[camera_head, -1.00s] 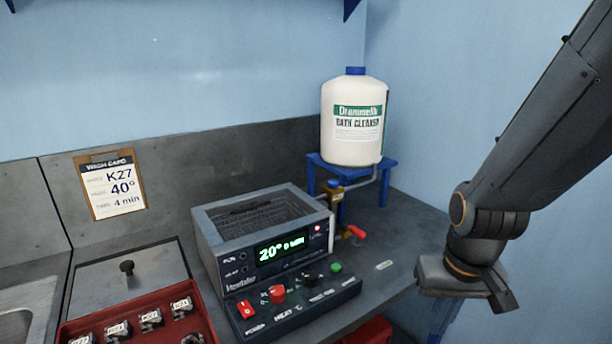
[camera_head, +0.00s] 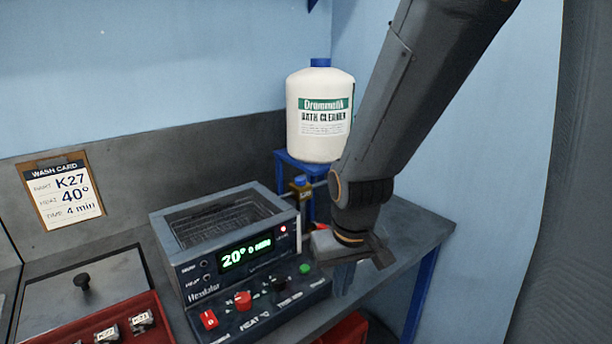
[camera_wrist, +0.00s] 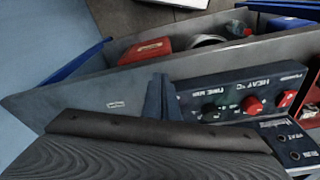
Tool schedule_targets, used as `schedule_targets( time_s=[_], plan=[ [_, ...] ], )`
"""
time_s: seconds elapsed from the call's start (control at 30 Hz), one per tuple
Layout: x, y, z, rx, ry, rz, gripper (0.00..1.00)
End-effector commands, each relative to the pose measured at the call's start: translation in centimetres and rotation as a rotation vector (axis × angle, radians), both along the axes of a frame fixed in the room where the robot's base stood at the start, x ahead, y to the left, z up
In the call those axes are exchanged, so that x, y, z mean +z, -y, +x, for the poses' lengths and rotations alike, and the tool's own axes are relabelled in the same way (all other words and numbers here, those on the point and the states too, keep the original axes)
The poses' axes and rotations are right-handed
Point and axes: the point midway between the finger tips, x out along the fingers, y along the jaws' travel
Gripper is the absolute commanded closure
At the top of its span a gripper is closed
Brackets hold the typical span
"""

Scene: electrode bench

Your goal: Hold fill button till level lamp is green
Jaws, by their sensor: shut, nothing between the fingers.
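The bath unit (camera_head: 172,222) stands on the bench, its display reading 20° and 0 min. A small red light (camera_head: 283,228) glows at the right of its display; its label is too small to read. A green button (camera_head: 305,268) sits at the right end of the sloped control panel. I cannot read which control is marked fill. My gripper (camera_head: 355,262) is shut and empty, above the bench just right of the panel, apart from the green button. Its fingers (camera_wrist: 158,97) show beside the panel in the wrist view.
A white cleaner bottle (camera_head: 318,115) stands on a blue stand (camera_head: 284,165) behind my arm. A red knob (camera_head: 243,300), black knob (camera_head: 278,285) and red switch (camera_head: 209,319) share the panel. A red tray (camera_head: 150,310) of parts lies at left.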

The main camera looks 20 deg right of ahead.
Motion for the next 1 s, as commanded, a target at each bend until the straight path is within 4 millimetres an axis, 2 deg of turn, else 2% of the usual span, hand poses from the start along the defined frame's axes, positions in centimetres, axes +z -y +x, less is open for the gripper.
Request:
schedule_targets(
  time_s=[0.17, 0.27, 0.4, 0.5, 0.6, 0.73, 0.9, 1.0],
  plan=[
    [1.3, 3.2, 5.5, 0.007, 0.206, -0.052, 1.0],
    [3.1, 5.2, 9.7, 0.028, 0.378, -0.071, 1.0],
    [6.7, 7.0, 14.7, 0.082, 0.617, -0.064, 1.0],
    [9.4, 7.3, 17.2, 0.137, 0.772, -0.026, 1.0],
    [12.2, 6.9, 18.7, 0.2, 0.908, 0.033, 1.0],
    [15.0, 5.9, 19.3, 0.274, 1.034, 0.121, 1.0],
    [17.2, 4.9, 19.1, 0.337, 1.121, 0.208, 1.0],
    [17.7, 4.5, 18.9, 0.353, 1.14, 0.232, 1.0]
  ],
)
